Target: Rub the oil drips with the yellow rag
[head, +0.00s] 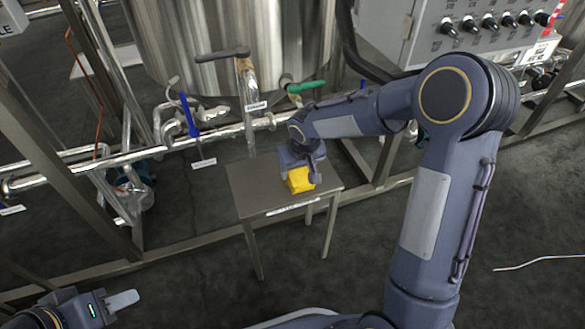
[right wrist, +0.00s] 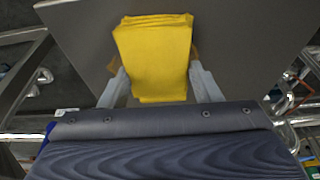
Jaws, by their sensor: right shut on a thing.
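The yellow rag (head: 300,180) is a folded block at the small grey table in the head view. In the right wrist view the yellow rag (right wrist: 155,55) sits between the two fingers of my right gripper (right wrist: 160,88), which is shut on it. In the head view my right gripper (head: 304,168) is over the table top (head: 250,190). I cannot tell whether the rag touches the table. Brownish-orange patches show beside the rag in the wrist view, partly hidden; they may be oil drips. My left gripper (head: 122,300) is at the lower left, away from the table; its opening is unclear.
A large steel tank (head: 225,50) stands behind the table, with pipes, a blue-handled valve (head: 188,115) and a green-handled valve (head: 305,87). A control box with knobs (head: 470,30) is at the upper right. Open floor lies in front.

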